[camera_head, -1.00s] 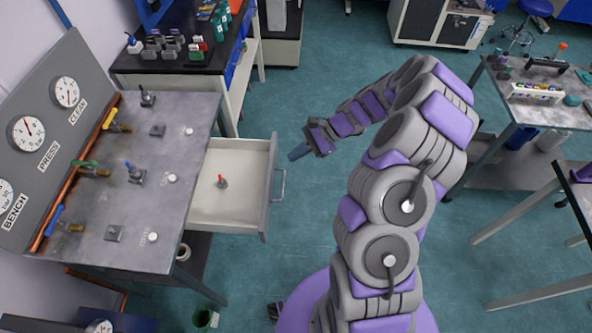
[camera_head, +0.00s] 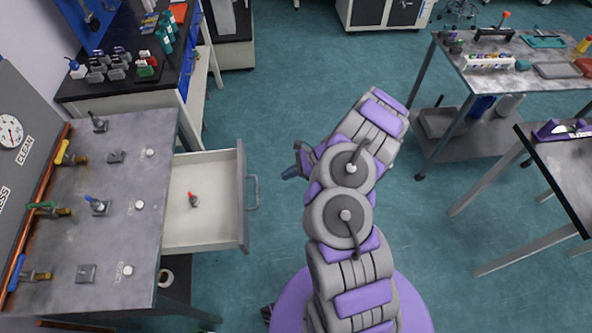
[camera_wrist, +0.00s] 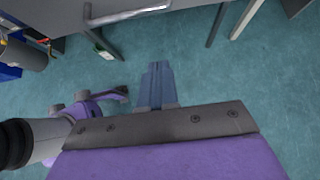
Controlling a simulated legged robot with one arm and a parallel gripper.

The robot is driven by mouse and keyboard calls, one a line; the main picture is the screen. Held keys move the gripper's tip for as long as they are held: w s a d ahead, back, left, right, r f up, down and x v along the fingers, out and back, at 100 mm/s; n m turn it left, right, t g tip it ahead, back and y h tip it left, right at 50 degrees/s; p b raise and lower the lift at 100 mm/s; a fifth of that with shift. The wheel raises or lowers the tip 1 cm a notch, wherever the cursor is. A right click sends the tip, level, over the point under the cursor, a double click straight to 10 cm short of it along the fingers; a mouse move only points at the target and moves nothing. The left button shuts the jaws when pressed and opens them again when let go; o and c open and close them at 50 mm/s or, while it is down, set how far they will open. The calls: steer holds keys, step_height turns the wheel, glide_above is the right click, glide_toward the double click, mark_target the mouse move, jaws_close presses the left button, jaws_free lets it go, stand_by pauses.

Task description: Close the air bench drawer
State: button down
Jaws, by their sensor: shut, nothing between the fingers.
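The air bench drawer (camera_head: 203,236) is pulled out from the right side of the grey bench (camera_head: 125,190). A small red-tipped item (camera_head: 194,200) lies inside it. The drawer's handle (camera_head: 252,192) is on its right-hand front; a pale bar that looks like this handle (camera_wrist: 125,15) shows at the top of the wrist view. My gripper (camera_head: 290,173) is to the right of the handle, apart from it. In the wrist view the blue fingers (camera_wrist: 158,70) are together with nothing between them.
Valves and fittings stand on the bench top, with a gauge panel (camera_head: 22,150) at the left. A black-topped counter (camera_head: 125,60) stands behind. Other tables (camera_head: 530,75) are at the right. Floor between is clear.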

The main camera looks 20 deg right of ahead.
steer(key=w+a+f+b, duration=0.1)
steer(key=w+a+b, duration=0.1)
steer(key=a, duration=0.5)
steer(key=shift+f, duration=0.3)
